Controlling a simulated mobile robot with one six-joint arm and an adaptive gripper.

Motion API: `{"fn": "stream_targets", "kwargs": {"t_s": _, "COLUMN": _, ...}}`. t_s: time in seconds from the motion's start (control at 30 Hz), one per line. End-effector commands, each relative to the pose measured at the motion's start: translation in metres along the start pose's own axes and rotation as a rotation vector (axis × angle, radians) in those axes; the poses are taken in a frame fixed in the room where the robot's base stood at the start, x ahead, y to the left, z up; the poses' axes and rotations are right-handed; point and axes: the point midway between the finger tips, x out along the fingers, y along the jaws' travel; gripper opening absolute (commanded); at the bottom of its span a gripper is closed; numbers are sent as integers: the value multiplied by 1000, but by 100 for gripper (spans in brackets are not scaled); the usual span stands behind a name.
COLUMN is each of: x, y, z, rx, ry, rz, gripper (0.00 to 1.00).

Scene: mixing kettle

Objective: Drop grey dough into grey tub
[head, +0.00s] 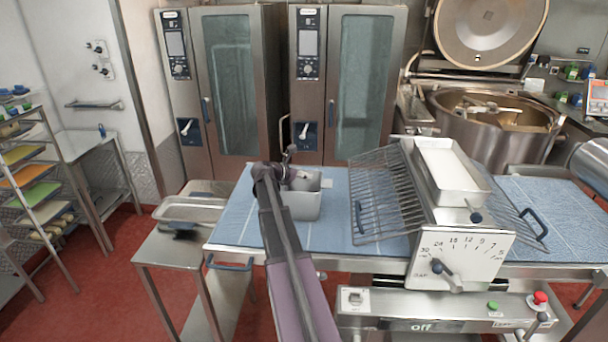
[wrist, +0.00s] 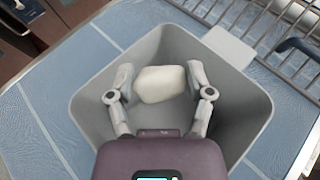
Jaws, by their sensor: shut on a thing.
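The grey tub (head: 302,203) stands on the blue work surface, left of the machine in the head view. In the wrist view the open tub (wrist: 80,107) fills the middle, seen from above. My gripper (wrist: 163,84) is shut on a pale, off-white to grey lump of dough (wrist: 162,84). The dough sits between the two fingers, over the tub's opening and within its rim in the picture. I cannot tell how far the dough is from the tub's floor. In the head view my gripper (head: 292,178) is at the tub, and the dough is not clearly visible.
The blue work surface (head: 240,215) has free room left of the tub. A machine with a wire guard (head: 375,195) and white tray (head: 450,170) stands to the right. Metal trays (head: 190,210) lie on a side table. Ovens (head: 230,90) and a mixing kettle (head: 495,125) stand behind.

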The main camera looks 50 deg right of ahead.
Motion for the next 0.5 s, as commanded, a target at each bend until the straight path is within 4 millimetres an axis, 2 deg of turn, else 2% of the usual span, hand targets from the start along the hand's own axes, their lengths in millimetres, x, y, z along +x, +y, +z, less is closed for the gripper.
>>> {"fn": "stream_targets", "kwargs": {"t_s": 0.3, "x": 1, "y": 0, "z": 0, "rx": 0, "ry": 0, "rz": -1, "gripper": 29}}
{"fn": "stream_targets", "kwargs": {"t_s": 0.33, "x": 1, "y": 0, "z": 0, "rx": 0, "ry": 0, "rz": -1, "gripper": 73}}
{"fn": "stream_targets", "kwargs": {"t_s": 0.4, "x": 1, "y": 0, "z": 0, "rx": 0, "ry": 0, "rz": -1, "gripper": 94}}
{"fn": "stream_targets", "kwargs": {"t_s": 0.43, "x": 1, "y": 0, "z": 0, "rx": 0, "ry": 0, "rz": -1, "gripper": 100}}
{"fn": "stream_targets", "kwargs": {"t_s": 0.5, "x": 1, "y": -1, "z": 0, "rx": 0, "ry": 0, "rz": -1, "gripper": 100}}
